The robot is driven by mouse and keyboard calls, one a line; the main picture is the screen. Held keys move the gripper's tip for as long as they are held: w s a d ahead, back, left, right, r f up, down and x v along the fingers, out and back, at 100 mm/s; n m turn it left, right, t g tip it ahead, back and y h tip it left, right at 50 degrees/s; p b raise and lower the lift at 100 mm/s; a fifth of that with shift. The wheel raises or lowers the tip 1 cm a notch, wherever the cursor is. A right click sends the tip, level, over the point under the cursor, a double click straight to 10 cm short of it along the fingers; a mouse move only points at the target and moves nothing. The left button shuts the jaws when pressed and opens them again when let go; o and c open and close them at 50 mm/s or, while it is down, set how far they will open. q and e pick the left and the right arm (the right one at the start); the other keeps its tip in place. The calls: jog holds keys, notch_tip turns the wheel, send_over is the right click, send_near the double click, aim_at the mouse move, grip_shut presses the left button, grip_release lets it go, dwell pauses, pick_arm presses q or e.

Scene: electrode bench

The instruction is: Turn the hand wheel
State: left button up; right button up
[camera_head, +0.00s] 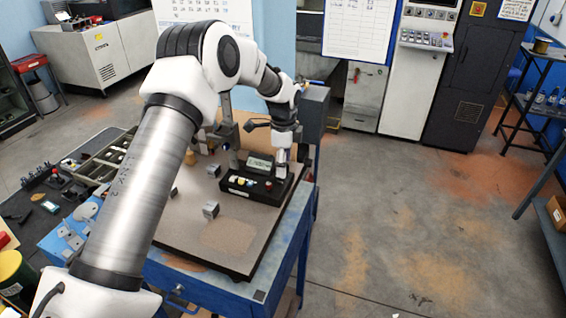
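I cannot clearly make out a hand wheel. A black control box (243,190) with coloured buttons and a small display sits on the bench board. A grey upright device (228,138) with a dark side lever stands behind it, partly hidden by my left arm. My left arm crosses the view from the lower left, and my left gripper (282,163) points down at the right end of the control box. Its fingers are too small to show whether they are open, or whether they touch the box. My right gripper is not in view.
The board lies on a blue bench (283,262). Small grey metal blocks (211,210) sit on it. A compartment tray (97,172) and dark small parts lie to the left. The board's front part is bare. Open floor lies to the right.

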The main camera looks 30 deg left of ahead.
pick_arm(q)
notch_tip(320, 180, up, 12)
dwell(0.5)
